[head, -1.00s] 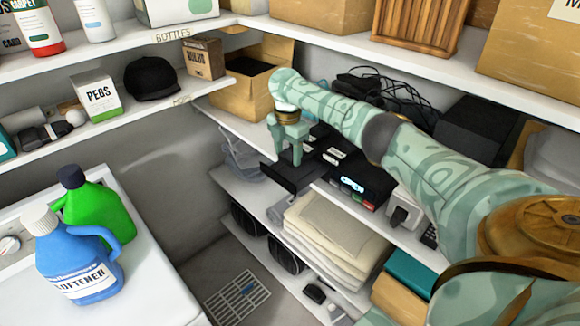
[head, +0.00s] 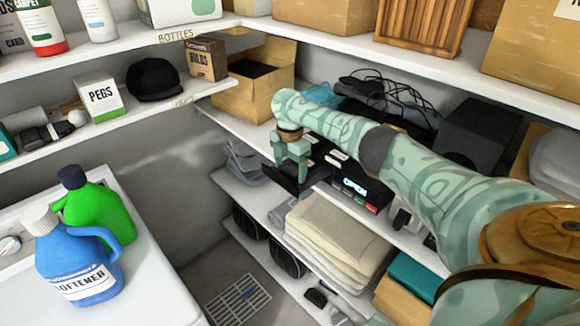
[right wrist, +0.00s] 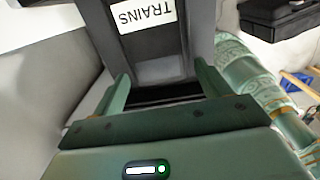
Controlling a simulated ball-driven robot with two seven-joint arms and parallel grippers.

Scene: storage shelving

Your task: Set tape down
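A black tape with an upside-down white TRAINS label (right wrist: 150,68) fills the top centre of the right wrist view. My right gripper (right wrist: 162,82) has its green fingers apart, one at each side of the tape's near end. Whether they press on it I cannot tell. In the head view my right gripper (head: 292,165) points down over a black slab at the front of a black player (head: 352,193), whose display reads OPEN. Which part of the slab is tape is hard to tell. My left gripper is not in view.
Small items with white labels (head: 337,156) lie on top of the player. A black speaker-like box (head: 478,130) and tangled cables (head: 385,100) stand behind my right arm. Folded cream towels (head: 335,240) are on the shelf below. An upper shelf (head: 440,68) overhangs the arm.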

